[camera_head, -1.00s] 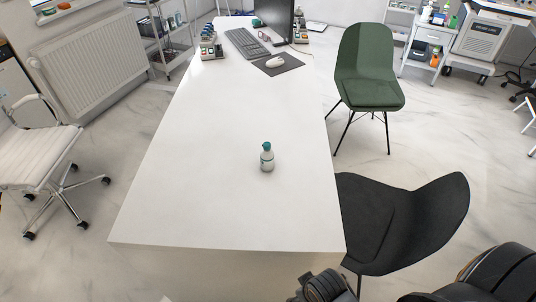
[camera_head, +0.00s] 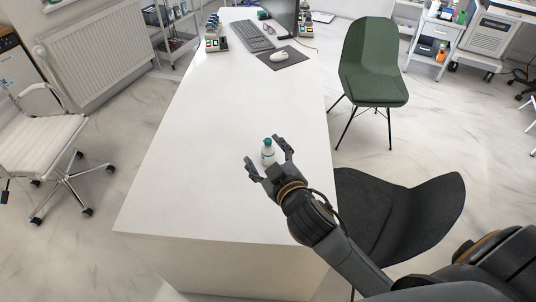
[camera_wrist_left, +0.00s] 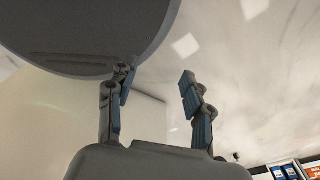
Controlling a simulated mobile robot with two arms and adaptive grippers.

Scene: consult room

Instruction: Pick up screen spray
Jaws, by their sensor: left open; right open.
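The screen spray (camera_head: 267,151) is a small white bottle with a teal cap and a teal label. It stands upright on the white table (camera_head: 215,130) in the head view. My right gripper (camera_head: 268,163) is open, with its fingers on either side of the bottle's near part. Whether a finger touches the bottle I cannot tell. My left gripper (camera_wrist_left: 150,95) shows only in the left wrist view; its fingers are apart with nothing between them.
A keyboard (camera_head: 250,36), a mouse (camera_head: 277,57) on a dark pad and a monitor stand at the table's far end. A black chair (camera_head: 405,215) and a green chair (camera_head: 372,65) stand along the right side. The table around the bottle is clear.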

